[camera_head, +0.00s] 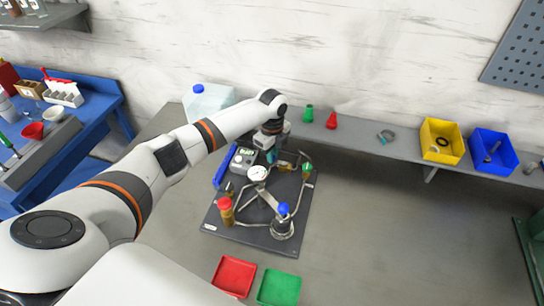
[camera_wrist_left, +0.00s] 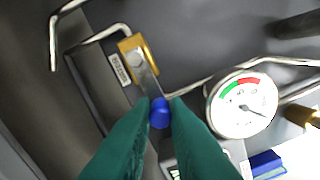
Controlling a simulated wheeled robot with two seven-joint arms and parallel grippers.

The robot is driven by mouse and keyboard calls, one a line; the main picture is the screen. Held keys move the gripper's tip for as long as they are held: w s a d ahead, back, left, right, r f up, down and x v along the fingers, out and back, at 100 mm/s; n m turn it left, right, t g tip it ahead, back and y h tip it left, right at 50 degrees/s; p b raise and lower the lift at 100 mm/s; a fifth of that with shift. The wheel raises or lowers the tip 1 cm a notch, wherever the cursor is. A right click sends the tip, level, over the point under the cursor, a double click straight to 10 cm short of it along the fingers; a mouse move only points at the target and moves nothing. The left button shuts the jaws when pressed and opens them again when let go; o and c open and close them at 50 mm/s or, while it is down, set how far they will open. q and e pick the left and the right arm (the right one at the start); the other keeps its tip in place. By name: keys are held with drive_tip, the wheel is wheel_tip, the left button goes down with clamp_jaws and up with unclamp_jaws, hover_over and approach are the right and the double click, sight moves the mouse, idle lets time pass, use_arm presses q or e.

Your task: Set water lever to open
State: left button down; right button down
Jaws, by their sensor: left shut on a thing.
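The water lever is a flat metal bar with a blue tip (camera_wrist_left: 160,112), fixed to a brass valve body (camera_wrist_left: 138,58) in the left wrist view. My left gripper (camera_wrist_left: 154,112) has its green fingers shut on the blue tip, one on each side. The bar runs from the tip up and slightly left to the valve. In the head view my left gripper (camera_head: 271,155) is at the back of the dark rig board (camera_head: 240,235), and the wrist mostly hides the lever. My right gripper is not in view.
A round gauge (camera_wrist_left: 242,104) and metal pipes sit close to the left fingers. A blue-topped fitting (camera_head: 283,209) and an amber-coloured fitting (camera_head: 226,210) stand on the board. Red (camera_head: 234,276) and green (camera_head: 279,288) trays lie in front.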

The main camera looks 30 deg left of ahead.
use_arm(q)
drive_tip(key=shift+w+r+m, duration=0.1)
drive_tip(key=shift+w+m, duration=0.1)
drive_tip(key=shift+m, duration=0.2)
drive_tip(key=c, duration=1.4)
unclamp_jaws()
wheel_tip(320, 180, up, 12)
drive_tip(key=b, duration=0.2)
drive_tip(key=shift+b, duration=0.4)
